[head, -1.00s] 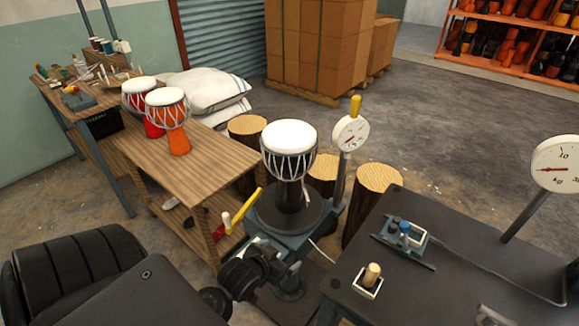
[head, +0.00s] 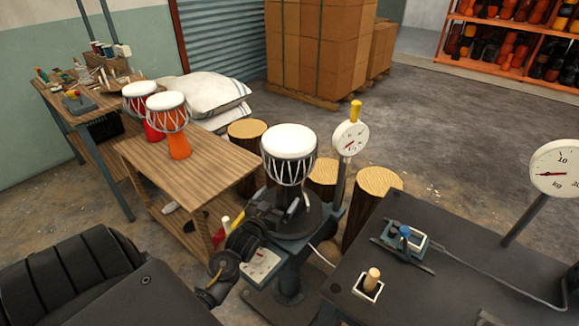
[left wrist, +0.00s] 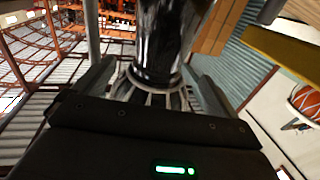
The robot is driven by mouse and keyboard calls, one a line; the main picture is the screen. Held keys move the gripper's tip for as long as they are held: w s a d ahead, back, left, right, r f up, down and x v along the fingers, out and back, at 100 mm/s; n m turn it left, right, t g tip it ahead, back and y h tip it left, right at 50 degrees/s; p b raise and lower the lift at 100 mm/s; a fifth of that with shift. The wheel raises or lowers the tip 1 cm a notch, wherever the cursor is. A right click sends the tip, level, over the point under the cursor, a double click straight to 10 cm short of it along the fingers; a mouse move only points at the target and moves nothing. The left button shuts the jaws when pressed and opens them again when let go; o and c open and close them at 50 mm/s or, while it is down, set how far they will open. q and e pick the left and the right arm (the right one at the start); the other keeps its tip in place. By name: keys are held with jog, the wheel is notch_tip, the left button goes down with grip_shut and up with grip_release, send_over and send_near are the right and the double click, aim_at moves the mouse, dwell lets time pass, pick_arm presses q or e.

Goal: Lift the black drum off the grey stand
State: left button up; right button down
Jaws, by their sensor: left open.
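The black drum (head: 289,170), with a white head and white lacing, stands upright on the round top of the grey stand (head: 321,219). My left gripper (head: 287,207) is at the drum's narrow lower part, just above the stand's top, and partly hides it. In the left wrist view the drum's glossy dark body (left wrist: 160,40) stands between the two spread fingers (left wrist: 152,88) of my left gripper, which is open. Whether either finger touches the drum, I cannot tell. My right gripper is not in view.
A dial gauge (head: 349,139) with a yellow top stands close right of the drum. A wooden bench (head: 212,160) at left holds red and orange drums (head: 168,125). Log stumps (head: 378,182) stand behind.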

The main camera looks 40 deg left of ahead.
aim_at(284, 189)
pick_arm(q)
jog(key=shift+p+x, duration=0.3)
jog(key=shift+x, duration=3.1)
jog(key=shift+r, duration=0.1)
jog(key=shift+c, duration=0.4)
jog(key=c, duration=1.6)
jog(key=shift+a+r, duration=0.1)
jog(key=shift+r, duration=0.05)
jog(key=shift+c, duration=1)
